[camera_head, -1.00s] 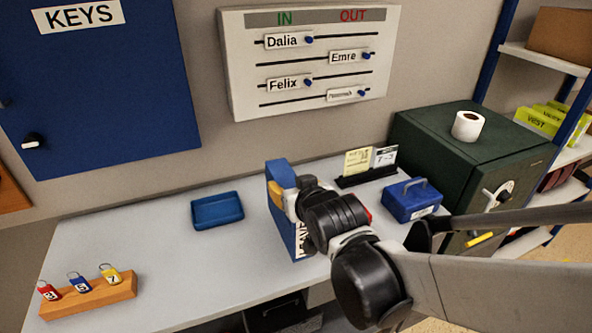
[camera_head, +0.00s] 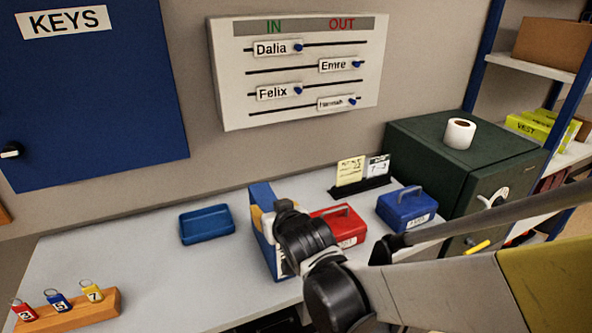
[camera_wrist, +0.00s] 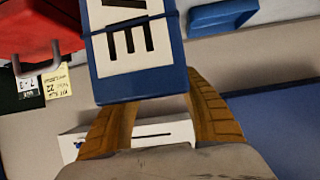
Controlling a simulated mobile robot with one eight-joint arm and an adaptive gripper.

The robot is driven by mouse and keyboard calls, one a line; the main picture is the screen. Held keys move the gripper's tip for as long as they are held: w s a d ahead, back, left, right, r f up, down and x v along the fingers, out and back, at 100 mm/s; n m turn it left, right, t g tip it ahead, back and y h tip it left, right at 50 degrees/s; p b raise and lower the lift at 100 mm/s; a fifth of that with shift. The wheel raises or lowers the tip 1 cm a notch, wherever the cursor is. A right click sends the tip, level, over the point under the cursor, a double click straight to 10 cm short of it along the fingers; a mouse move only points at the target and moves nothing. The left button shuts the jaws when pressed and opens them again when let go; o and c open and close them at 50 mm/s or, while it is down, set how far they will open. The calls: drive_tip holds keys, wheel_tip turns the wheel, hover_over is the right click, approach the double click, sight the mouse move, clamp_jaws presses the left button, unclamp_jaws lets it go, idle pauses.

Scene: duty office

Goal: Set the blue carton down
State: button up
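The blue carton (camera_head: 261,237) with a white lettered label stands upright at the middle of the grey desk, right of the blue tray. In the wrist view its blue and white end (camera_wrist: 143,86) fills the space between my two orange-brown fingers. My gripper (camera_head: 268,217) is shut on the carton near its upper part; it also shows in the wrist view (camera_wrist: 160,100). My wrist hides much of the carton's right side. I cannot tell whether its base touches the desk.
A red cash box (camera_head: 341,226) stands close to the right of the carton, partly behind my wrist. Further right are a blue cash box (camera_head: 407,208) and a card holder (camera_head: 361,188). The blue tray (camera_head: 206,225) lies left; a wooden key block (camera_head: 70,310) is front left. Desk between them is clear.

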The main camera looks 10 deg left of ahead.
drive_tip(key=o, duration=0.4)
drive_tip(key=shift+c, duration=0.2)
drive_tip(key=shift+r, duration=0.15)
drive_tip(key=p+v, duration=0.5)
drive_tip(key=v, duration=0.7)
drive_tip(key=d+m+g+h, duration=0.1)
drive_tip(key=d+m+h, duration=0.25)
drive_tip(key=d, duration=1.15)
drive_tip(key=s+d+m+g+h, duration=0.2)
drive_tip(key=s+d+g, duration=0.1)
drive_tip(key=s+d, duration=0.7)
drive_tip(key=d+f, duration=0.1)
drive_tip(key=d, duration=0.2)
drive_tip(key=shift+s+h, duration=0.35)
drive_tip(key=shift+d, duration=0.1)
